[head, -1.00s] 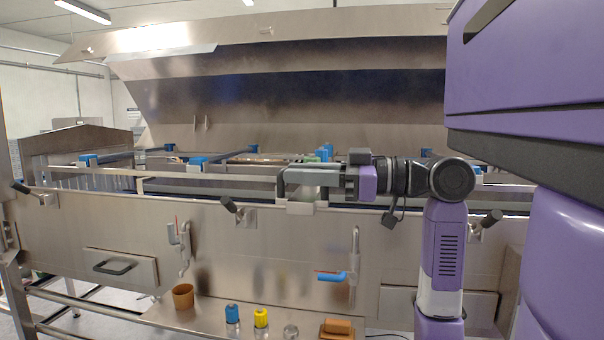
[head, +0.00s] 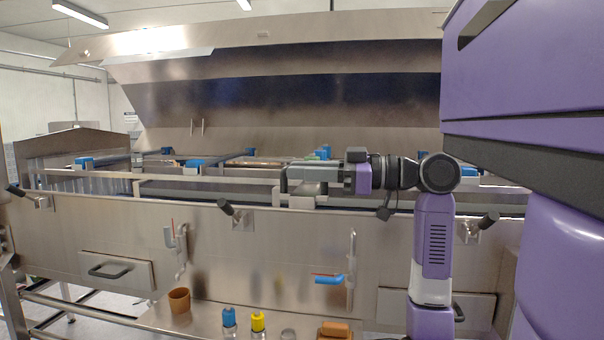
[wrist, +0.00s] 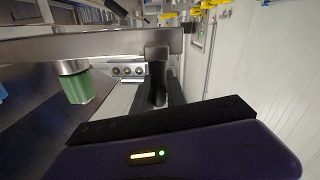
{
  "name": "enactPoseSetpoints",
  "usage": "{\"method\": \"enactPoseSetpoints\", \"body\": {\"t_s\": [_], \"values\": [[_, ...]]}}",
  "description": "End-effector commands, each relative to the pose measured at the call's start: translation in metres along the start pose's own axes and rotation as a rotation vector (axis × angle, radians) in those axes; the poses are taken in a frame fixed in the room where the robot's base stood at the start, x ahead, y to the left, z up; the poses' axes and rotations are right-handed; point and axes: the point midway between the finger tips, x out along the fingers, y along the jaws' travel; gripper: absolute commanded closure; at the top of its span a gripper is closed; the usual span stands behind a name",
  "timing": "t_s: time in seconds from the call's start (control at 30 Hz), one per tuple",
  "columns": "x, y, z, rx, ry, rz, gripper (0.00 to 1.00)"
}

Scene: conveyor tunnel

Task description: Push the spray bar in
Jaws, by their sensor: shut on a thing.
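My gripper (head: 292,181) points left at the tunnel's near edge, just above the steel front. It also shows in the wrist view (wrist: 158,88), with dark fingers closed at the end of a steel bar (wrist: 90,46) that crosses the upper picture. I take this bar for the spray bar; the grip itself is partly hidden.
A large steel hood (head: 290,90) stands open above the tunnel. Blue fittings (head: 195,163) sit along the tunnel. A black lever (head: 228,207) and a blue-handled valve (head: 329,279) stick out of the front. A shelf below holds a brown cup (head: 179,300) and capped bottles (head: 257,321).

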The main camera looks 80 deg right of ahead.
Motion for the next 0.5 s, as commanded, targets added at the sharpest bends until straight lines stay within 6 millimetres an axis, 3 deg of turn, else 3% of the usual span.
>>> {"method": "enactPoseSetpoints", "body": {"t_s": [0.1,0.13,0.2,0.5], "values": [[-0.0005,-0.0004,-0.0011,-0.002,0.003,0.0,1.0],[-0.0005,-0.0005,-0.001,-0.002,0.002,0.0,0.77],[-0.0004,-0.0005,-0.001,-0.002,0.002,0.0,0.64],[-0.0007,-0.0006,-0.0004,-0.001,0.001,0.0,0.64]]}}
